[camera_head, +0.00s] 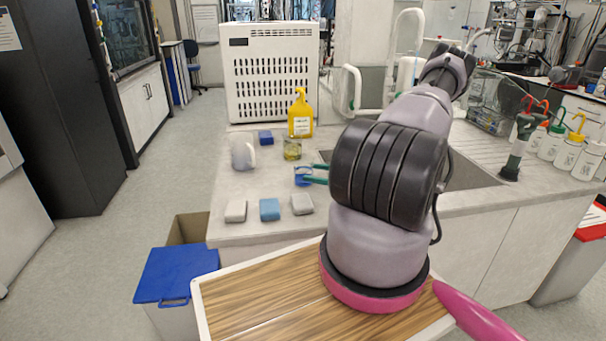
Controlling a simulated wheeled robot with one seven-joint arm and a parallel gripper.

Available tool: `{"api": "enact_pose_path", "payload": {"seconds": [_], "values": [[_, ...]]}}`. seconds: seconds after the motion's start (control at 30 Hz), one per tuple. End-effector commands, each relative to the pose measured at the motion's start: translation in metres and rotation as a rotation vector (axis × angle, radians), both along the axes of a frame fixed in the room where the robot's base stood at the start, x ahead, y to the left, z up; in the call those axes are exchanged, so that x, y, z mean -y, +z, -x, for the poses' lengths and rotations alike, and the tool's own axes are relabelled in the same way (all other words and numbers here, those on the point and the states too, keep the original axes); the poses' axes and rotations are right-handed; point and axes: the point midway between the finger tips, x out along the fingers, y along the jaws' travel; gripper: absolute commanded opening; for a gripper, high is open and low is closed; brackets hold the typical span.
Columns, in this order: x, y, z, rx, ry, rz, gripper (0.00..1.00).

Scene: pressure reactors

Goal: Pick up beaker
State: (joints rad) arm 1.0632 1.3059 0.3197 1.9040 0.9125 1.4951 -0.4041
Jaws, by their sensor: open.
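A small glass beaker (292,149) with a yellowish-green tint stands upright on the grey counter, in front of a yellow bottle. My gripper (307,175) reaches out from behind my arm, with two green fingers pointing left. It is open, in front of the beaker and slightly to its right in the picture, apart from it. A small blue patch shows at the fingertips; I cannot tell whether it is a separate object or part of the gripper. My arm hides the rest of the gripper.
A white jug-like container (243,153) stands left of the beaker. The yellow bottle (300,116) is close behind it. A dark blue block (265,137) lies at the back; grey and light blue blocks (270,209) lie along the front edge. A sink (470,175) is to the right.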

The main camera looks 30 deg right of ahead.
Motion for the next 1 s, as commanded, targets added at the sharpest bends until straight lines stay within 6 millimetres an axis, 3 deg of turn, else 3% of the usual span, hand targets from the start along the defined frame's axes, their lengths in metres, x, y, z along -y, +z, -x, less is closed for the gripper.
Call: {"api": "enact_pose_path", "payload": {"seconds": [0.23, 0.53, 0.87, 0.9, 1.0], "values": [[-0.015, 0.002, -0.014, 0.001, 0.002, 0.001, 1.00], [-0.049, 0.002, -0.045, 0.001, 0.002, 0.000, 1.00], [-0.055, 0.002, -0.051, 0.001, 0.001, 0.002, 1.00], [-0.055, 0.002, -0.051, 0.001, 0.001, 0.002, 0.92], [-0.055, 0.002, -0.051, 0.001, 0.001, 0.002, 0.54]]}}
